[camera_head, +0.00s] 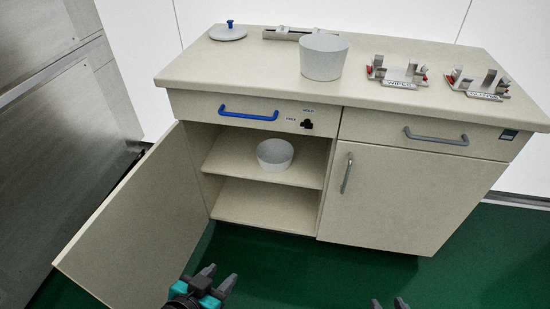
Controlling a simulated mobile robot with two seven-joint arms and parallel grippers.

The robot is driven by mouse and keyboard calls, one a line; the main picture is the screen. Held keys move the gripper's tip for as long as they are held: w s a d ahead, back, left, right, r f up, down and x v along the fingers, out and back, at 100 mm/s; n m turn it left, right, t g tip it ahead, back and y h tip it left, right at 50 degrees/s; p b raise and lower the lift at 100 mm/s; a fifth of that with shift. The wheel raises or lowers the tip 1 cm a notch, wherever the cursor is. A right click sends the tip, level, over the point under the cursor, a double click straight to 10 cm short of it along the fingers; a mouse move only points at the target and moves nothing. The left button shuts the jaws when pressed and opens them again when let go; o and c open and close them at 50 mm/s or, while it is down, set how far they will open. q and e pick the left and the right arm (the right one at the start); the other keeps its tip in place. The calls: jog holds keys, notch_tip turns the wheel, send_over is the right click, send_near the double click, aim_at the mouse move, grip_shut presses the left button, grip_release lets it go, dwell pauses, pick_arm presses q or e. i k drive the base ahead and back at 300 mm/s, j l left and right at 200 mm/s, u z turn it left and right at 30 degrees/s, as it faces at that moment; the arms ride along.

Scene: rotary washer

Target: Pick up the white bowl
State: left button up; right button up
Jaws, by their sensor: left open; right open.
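A white bowl (275,156) sits upright on the middle shelf inside the open left compartment of the cabinet. A larger white bowl-like container (323,56) stands on the countertop, so two white vessels are in view. My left gripper (220,279) is at the bottom of the view, in front of and below the open compartment, open and empty. My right gripper (390,303) is mostly cut off at the bottom edge, with only its fingertips showing apart; it is empty. Both grippers are well away from either vessel.
The left cabinet door (140,230) stands open toward me, left of my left gripper. The right door (393,200) is closed. A blue-handled drawer (225,105) is above the compartment. A lid with a blue knob (228,33) and two metal holders (397,75) are on the countertop (270,75).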

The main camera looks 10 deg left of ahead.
aim_at(273, 156)
jog(key=i+j+u, duration=0.2)
jog(key=i, duration=0.35)
jog(key=i+j+u, duration=0.15)
jog(key=i, duration=0.4)
jog(key=i+j+u, duration=0.2)
jog(key=i, duration=0.4)
